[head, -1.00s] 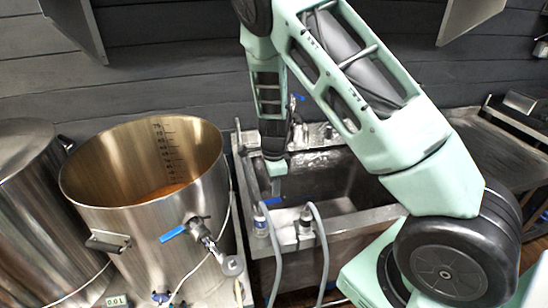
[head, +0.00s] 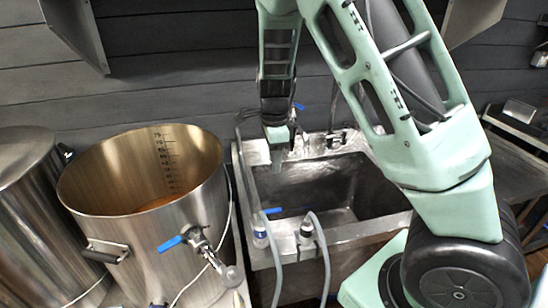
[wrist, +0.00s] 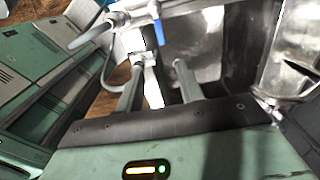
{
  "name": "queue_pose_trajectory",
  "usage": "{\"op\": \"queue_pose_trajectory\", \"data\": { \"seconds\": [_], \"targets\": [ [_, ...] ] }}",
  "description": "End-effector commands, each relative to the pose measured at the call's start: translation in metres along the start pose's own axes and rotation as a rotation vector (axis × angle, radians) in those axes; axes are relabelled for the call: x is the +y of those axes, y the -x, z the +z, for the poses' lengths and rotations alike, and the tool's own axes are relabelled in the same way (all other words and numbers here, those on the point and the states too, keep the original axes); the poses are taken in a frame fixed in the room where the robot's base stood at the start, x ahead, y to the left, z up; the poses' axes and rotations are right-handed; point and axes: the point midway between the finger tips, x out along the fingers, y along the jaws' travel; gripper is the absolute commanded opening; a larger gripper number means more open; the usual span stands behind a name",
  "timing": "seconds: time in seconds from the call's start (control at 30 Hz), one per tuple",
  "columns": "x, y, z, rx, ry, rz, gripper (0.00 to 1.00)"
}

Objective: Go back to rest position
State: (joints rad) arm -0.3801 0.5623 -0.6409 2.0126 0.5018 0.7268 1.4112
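My arm, in pale green, reaches across the head view over the sink. My gripper (head: 277,158) points down near the sink's back left corner, above the rim. In the wrist view its two grey fingers stand apart with nothing held between them (wrist: 160,72). The fingertips are too small in the head view to tell their spacing there.
A steel sink (head: 380,236) lies below my gripper, with two hose fittings (head: 260,232) on its front rim. An open steel kettle (head: 200,215) with a blue-handled valve (head: 172,243) stands to the left, beside another steel vessel (head: 30,220). A dark plank wall is behind.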

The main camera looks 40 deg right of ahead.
Motion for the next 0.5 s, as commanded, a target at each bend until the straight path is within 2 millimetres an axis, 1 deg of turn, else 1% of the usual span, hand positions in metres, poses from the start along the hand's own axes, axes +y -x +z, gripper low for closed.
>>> {"op": "queue_pose_trajectory", "data": {
  "seconds": [0.3, 0.33, 0.37, 0.43, 0.47, 0.5],
  "targets": [
    [0.000, 0.000, 0.000, 0.000, 0.000, 0.000, 0.37],
    [0.003, -0.001, 0.003, -0.005, 0.017, 0.003, 0.37],
    [0.007, -0.001, 0.007, -0.012, 0.045, 0.007, 0.37],
    [0.023, -0.001, 0.023, -0.037, 0.160, 0.022, 0.37],
    [0.033, 0.000, 0.033, -0.052, 0.233, 0.030, 0.37],
    [0.050, 0.001, 0.048, -0.075, 0.352, 0.039, 0.37]
  ]
}}
